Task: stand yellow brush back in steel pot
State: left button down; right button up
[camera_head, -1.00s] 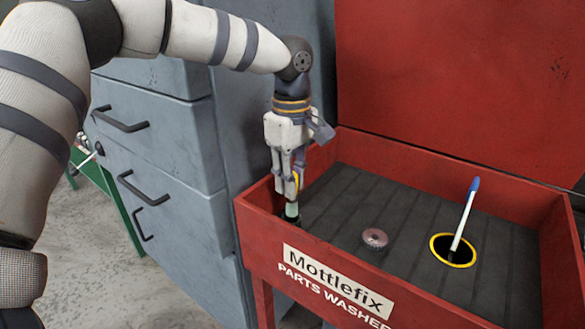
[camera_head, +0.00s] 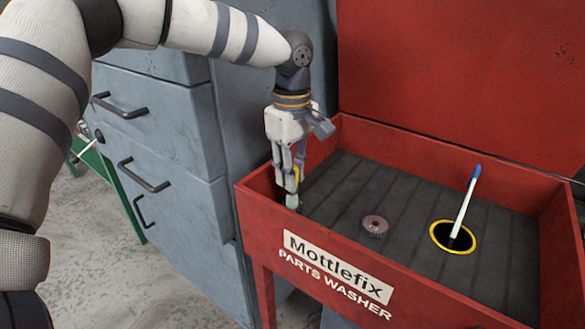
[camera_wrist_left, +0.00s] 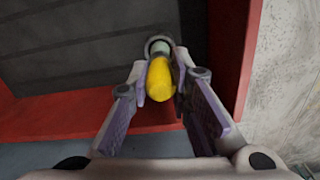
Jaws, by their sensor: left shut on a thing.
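My left gripper (camera_head: 289,180) points down inside the left front corner of the red parts washer (camera_head: 262,205). It is shut on the yellow brush (camera_head: 298,174), mostly hidden by the fingers in the head view. In the left wrist view the yellow handle (camera_wrist_left: 160,78) lies between the fingertips (camera_wrist_left: 158,88). A pale part continues beyond the handle, with a round grey rim (camera_wrist_left: 158,40) around its far end. I cannot tell whether this rim is the steel pot or how deep the brush sits. My right gripper is not in view.
A blue-tipped white brush (camera_head: 466,205) leans in a yellow-rimmed dark opening (camera_head: 434,240) at the washer's right. A small round pinkish part (camera_head: 375,225) lies on the dark ribbed floor (camera_head: 345,190). Grey drawers (camera_head: 165,165) stand left; the washer's red walls surround the floor.

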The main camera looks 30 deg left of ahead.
pick_arm(q)
jog(key=shift+f, duration=1.65)
jog(key=c, duration=1.4)
grip_release()
